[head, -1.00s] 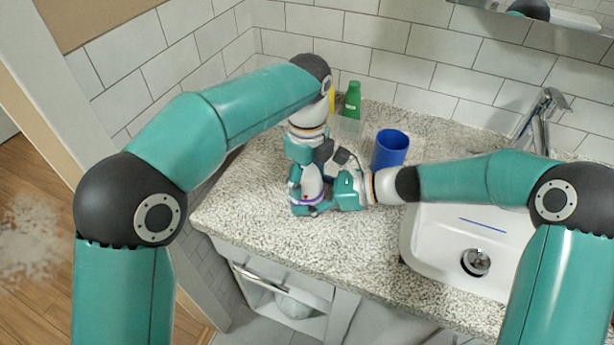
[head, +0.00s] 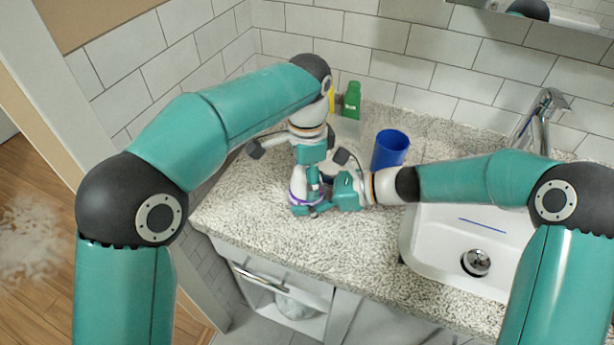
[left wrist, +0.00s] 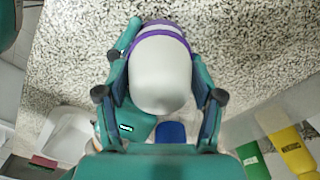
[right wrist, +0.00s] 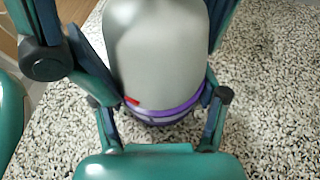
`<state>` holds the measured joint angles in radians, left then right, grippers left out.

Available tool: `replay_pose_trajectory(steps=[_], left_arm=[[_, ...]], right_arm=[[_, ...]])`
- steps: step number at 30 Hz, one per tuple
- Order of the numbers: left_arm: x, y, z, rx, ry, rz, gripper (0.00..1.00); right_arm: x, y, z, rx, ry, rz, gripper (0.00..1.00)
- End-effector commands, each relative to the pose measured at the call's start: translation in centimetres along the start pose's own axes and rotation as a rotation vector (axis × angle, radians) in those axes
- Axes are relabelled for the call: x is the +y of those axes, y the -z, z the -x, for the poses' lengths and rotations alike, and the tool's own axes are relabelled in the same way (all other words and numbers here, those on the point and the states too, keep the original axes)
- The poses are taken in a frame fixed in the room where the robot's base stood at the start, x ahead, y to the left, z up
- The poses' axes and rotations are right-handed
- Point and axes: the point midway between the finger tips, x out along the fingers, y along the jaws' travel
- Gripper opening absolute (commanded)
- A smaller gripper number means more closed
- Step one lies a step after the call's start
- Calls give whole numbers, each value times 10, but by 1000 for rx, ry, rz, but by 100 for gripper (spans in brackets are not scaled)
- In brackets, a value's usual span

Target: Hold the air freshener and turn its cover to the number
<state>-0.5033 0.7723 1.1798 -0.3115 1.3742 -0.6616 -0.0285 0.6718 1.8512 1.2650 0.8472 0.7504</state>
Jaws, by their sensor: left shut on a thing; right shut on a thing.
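The air freshener (head: 299,184) stands upright on the speckled counter, with a pale grey-white cover and a purple band low down. Its cover (left wrist: 162,75) fills the middle of the left wrist view. My left gripper (head: 311,172) comes from above and is shut on the cover, one finger on each side. My right gripper (head: 318,199) comes in low from the right and is shut around the lower part near the purple band (right wrist: 165,115). A small red mark (right wrist: 132,101) shows just above the band in the right wrist view. No number is legible.
A blue cup (head: 390,149) stands behind and right of the grippers. A green bottle (head: 351,101) and a yellow bottle (left wrist: 292,150) stand near the back wall. A white sink (head: 450,238) lies to the right. The front left counter is clear.

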Motion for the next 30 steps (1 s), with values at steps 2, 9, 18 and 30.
replay_pose_trajectory(steps=[2,9,18,30], left_arm=[[1,-1,-1,-4,-5,73,32],[1,-1,-1,-5,-5,301,32],[1,-1,-1,-6,-5,586,32],[0,-1,-1,-7,-4,965,32]], right_arm=[[-1,0,0,0,3,-1,27],[-1,0,0,0,3,-2,27],[-1,0,0,0,3,-2,27],[-1,0,0,0,4,-2,27]])
